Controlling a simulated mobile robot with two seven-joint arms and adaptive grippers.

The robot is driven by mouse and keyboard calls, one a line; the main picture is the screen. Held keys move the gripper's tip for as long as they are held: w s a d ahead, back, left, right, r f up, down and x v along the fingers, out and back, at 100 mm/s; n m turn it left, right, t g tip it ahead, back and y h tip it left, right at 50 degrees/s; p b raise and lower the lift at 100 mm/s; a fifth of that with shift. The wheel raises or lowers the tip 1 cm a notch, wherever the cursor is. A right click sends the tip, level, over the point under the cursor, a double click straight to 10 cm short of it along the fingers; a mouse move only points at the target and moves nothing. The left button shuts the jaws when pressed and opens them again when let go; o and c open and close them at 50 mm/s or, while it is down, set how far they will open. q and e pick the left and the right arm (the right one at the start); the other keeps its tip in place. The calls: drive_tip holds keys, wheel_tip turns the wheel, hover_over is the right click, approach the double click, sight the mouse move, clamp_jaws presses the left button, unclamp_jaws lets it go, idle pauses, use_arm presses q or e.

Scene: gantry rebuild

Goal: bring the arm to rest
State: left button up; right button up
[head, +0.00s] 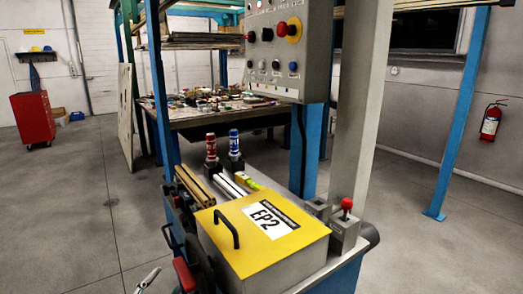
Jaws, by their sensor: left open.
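My left gripper (148,279) shows only in part at the bottom edge of the head view, left of centre. A pale grey finger piece is visible, and the rest is cut off by the frame. It is open, and I see nothing held in it. It is over the floor side, left of the yellow-lidded box (262,232) marked EP2, and apart from it. My right gripper is not in view.
A bench with the box, a red-knobbed lever (346,208) and two bottles, red (211,146) and blue (234,143), stands close ahead. A control panel (277,48) hangs above, between blue posts. A red cabinet (34,117) stands far left. The left floor is clear.

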use_arm(q)
drive_tip(key=s+d+f+n+g+y, duration=0.1)
drive_tip(key=s+f+n+g, duration=0.3)
drive_tip(key=s+f, duration=0.7)
drive_tip(key=s+d+f+n+g+y, duration=0.1)
drive_tip(key=s+d+f+n+g, duration=0.2)
drive_tip(key=s+f, duration=0.9)
drive_tip(key=shift+s+d+n+g+p, duration=0.45)
drive_tip(key=shift+d+n, duration=0.2)
drive_tip(key=shift+n, duration=0.25)
